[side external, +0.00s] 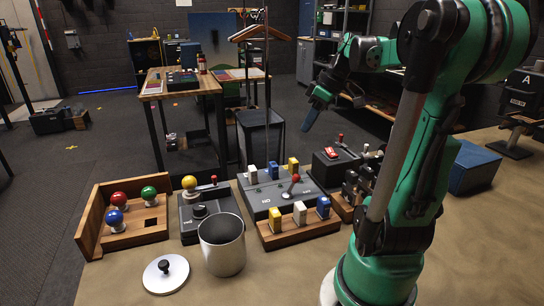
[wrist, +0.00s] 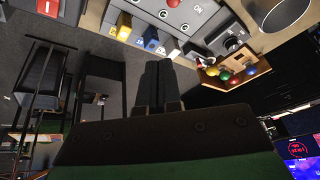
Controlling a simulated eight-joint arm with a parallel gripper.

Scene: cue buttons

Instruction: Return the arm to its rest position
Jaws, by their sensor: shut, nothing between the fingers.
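My arm rises from its base at the right of the side external view. My gripper (side external: 308,124) hangs in the air above and behind the table's far edge, well clear of the objects on it. In the wrist view my gripper's (wrist: 159,66) two dark fingers lie side by side, shut and empty. The grey button box (side external: 270,196), with a red-topped lever, stands on the table below and nearer the camera.
A wooden tray (side external: 88,231) holds red, green and blue balls. A metal pot (side external: 221,247) and its lid (side external: 165,273) stand in front. A wooden block rack (side external: 275,238) and a blue box (side external: 472,168) are also on the table. The air around the gripper looks free.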

